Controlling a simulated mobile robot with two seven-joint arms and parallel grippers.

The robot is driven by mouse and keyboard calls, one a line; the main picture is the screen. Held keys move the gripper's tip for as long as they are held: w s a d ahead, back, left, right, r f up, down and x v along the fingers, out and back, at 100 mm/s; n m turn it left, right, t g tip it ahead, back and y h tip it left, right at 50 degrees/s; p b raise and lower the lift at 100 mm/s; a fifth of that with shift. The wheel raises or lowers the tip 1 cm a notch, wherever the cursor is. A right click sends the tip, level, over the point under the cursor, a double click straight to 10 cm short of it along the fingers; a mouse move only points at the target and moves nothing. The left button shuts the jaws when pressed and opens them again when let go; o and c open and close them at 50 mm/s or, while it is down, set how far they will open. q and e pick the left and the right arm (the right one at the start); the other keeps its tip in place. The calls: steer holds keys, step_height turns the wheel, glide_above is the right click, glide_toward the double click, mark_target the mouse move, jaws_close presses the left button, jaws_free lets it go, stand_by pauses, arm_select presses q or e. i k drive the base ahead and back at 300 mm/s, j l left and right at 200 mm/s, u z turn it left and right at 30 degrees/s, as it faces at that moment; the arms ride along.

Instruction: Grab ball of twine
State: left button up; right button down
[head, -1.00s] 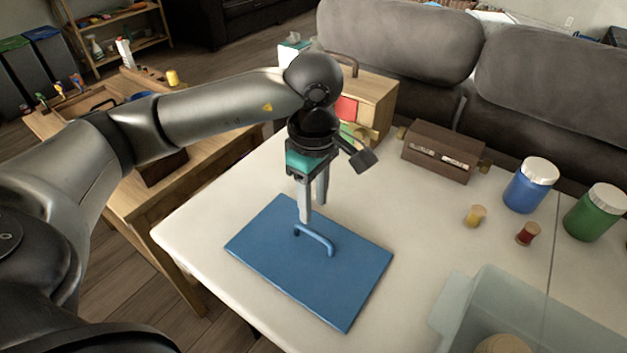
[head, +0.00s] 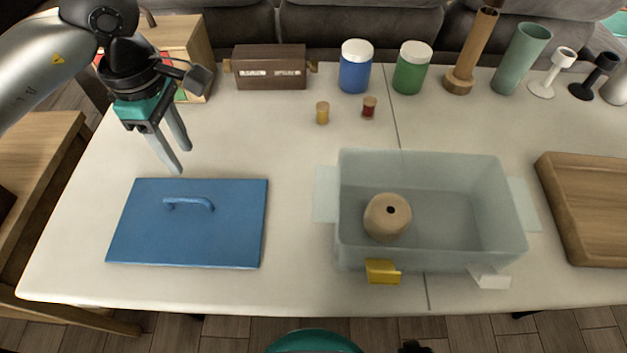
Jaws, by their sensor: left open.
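The ball of twine (head: 387,217) is a tan, rounded roll with a dark hole in its top. It lies inside a pale, translucent open bin (head: 470,258), on the bin's left side. A blue lid (head: 187,245) with a raised handle (head: 189,203) lies flat on the table to the left of the bin. My left gripper (head: 182,160) is open and empty, pointing down just above the lid's back edge, well to the left of the twine. My right gripper is not in view.
A wooden tray (head: 590,220) is at right. The table between lid and bin is clear.

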mark_target(387, 217)
steer(key=z, duration=0.7)
steer(key=k+l+u, duration=0.1)
steer(key=l, duration=0.65)
steer(key=k+u, duration=0.05)
